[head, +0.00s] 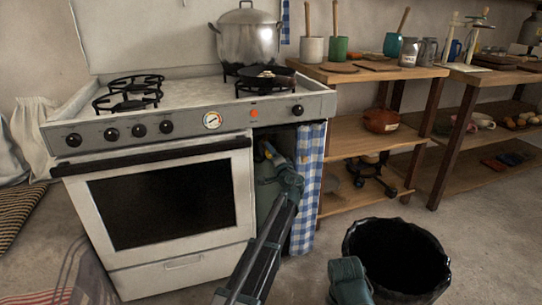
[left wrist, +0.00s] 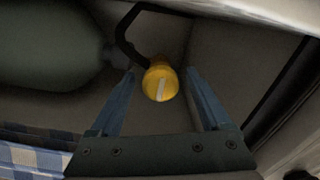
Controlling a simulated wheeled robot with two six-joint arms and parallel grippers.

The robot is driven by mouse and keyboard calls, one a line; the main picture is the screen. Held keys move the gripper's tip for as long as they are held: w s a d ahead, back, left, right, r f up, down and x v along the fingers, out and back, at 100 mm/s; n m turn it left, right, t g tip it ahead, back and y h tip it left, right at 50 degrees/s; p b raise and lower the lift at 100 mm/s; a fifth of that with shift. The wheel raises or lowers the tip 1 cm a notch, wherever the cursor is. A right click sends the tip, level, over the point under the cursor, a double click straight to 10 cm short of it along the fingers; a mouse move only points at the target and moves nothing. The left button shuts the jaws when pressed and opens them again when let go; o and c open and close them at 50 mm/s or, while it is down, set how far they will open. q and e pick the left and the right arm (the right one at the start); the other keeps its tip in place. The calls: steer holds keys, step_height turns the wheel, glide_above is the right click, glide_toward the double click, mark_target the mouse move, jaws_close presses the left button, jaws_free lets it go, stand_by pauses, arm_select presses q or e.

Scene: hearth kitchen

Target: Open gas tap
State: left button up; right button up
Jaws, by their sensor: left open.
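The yellow gas tap (left wrist: 160,80), with a pale bar across its face, sits between the fingers of my left gripper (left wrist: 162,74) in the left wrist view. The fingers are open on either side of it, with gaps visible; how deep they reach around it I cannot tell. The grey-green gas bottle (left wrist: 50,45) lies at the left there, with a dark hose (left wrist: 125,30) by the tap. In the head view my left arm reaches into the recess beside the oven, where my left gripper (head: 271,155) is partly hidden. My right gripper is not in view.
A blue-checked curtain (head: 308,185) hangs right beside my left arm. The white stove (head: 170,200) stands left of the recess, its top edge above. A black bin (head: 400,293) stands on the floor in front; wooden shelves (head: 360,144) are at the right.

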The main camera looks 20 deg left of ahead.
arm_select(q)
steer(key=v, duration=1.4)
steer(key=s+f+n+g+h+p, duration=0.1)
steer(key=s+f+n+g+p, duration=0.2)
steer(key=s, duration=0.5)
steer(key=s+f+n+g+h+p, duration=0.1)
steer(key=s+f+g+p, duration=0.3)
steer(key=s, duration=0.3)
steer(key=s+d+f+g+h+p, duration=0.1)
steer(key=s+d+g+h+p, duration=0.25)
steer(key=s+d, duration=0.45)
steer(key=s+d+f+g+h+p, duration=0.1)
steer(key=s+d+g+h+p, duration=0.3)
steer(key=s, duration=0.8)
step_height(320, 180, up, 37)
steer(key=p, duration=3.5)
steer(key=shift+a+r+g+y+p, duration=0.15)
steer(key=shift+a+g+y+p, duration=0.2)
